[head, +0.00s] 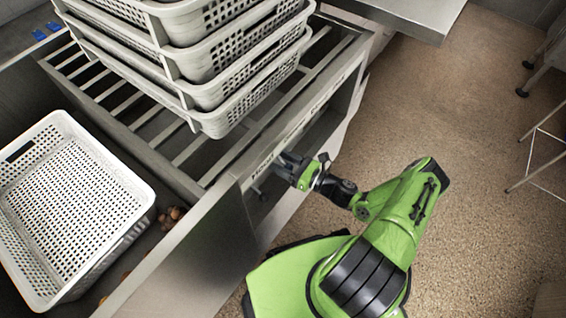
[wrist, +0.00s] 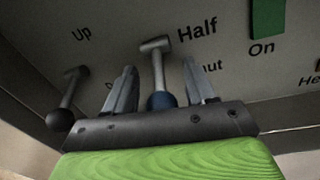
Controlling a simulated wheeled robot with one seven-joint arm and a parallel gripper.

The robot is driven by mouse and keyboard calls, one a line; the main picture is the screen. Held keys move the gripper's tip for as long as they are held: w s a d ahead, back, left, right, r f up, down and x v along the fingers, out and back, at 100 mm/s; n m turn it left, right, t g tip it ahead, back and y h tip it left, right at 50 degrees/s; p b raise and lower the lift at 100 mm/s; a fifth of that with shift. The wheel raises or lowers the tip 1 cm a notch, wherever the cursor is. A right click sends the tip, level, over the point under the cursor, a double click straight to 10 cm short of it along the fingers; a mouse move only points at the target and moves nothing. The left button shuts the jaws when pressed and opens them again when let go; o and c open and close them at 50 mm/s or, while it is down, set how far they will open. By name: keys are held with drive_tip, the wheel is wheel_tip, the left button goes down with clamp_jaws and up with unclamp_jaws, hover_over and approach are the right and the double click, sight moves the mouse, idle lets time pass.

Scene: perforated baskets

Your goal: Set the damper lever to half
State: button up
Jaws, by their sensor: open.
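A metal lever with a blue knob (wrist: 158,72) shows in the wrist view on a grey panel, beside the words "Half" and a partly hidden word ending in "ut". I take it as the damper lever. Its knob end points toward my gripper's palm. My gripper (wrist: 160,82) is open, with one finger on each side of this lever; gaps show between the fingers and its stem. In the head view my gripper (head: 284,166) is at the front panel of the slatted stand, and the blue-knobbed lever is hidden there.
A second lever with a black knob (wrist: 66,102) is left of my gripper, near "Up". A green piece (wrist: 268,18) is above "On". Stacked baskets (head: 215,75) stand on the slatted stand (head: 165,150); another basket (head: 75,205) is at left. Open floor (head: 450,110) lies right.

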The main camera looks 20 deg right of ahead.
clamp_jaws()
idle(0.3)
drive_tip(key=shift+r+p, duration=0.15)
drive_tip(key=shift+p, duration=0.2)
drive_tip(key=g+p, duration=0.1)
drive_tip(key=p, duration=0.1)
drive_tip(key=r+h+p, duration=0.1)
drive_tip(key=p, duration=0.2)
drive_tip(key=shift+s+d+r+g+h, duration=0.1)
drive_tip(key=shift+s+r+g+h, duration=0.1)
drive_tip(key=shift+g+h, duration=0.15)
drive_tip(key=g+p, duration=0.1)
drive_tip(key=p, duration=0.1)
drive_tip(key=g+h+p, duration=0.1)
drive_tip(key=p, duration=0.1)
drive_tip(key=shift+r+h, duration=0.25)
drive_tip(key=shift+r, duration=0.1)
drive_tip(key=shift+d+g+h+p, duration=0.1)
drive_tip(key=shift+g+h+p, duration=0.25)
drive_tip(key=shift+p, duration=0.5)
drive_tip(key=shift+f, duration=0.1)
unclamp_jaws()
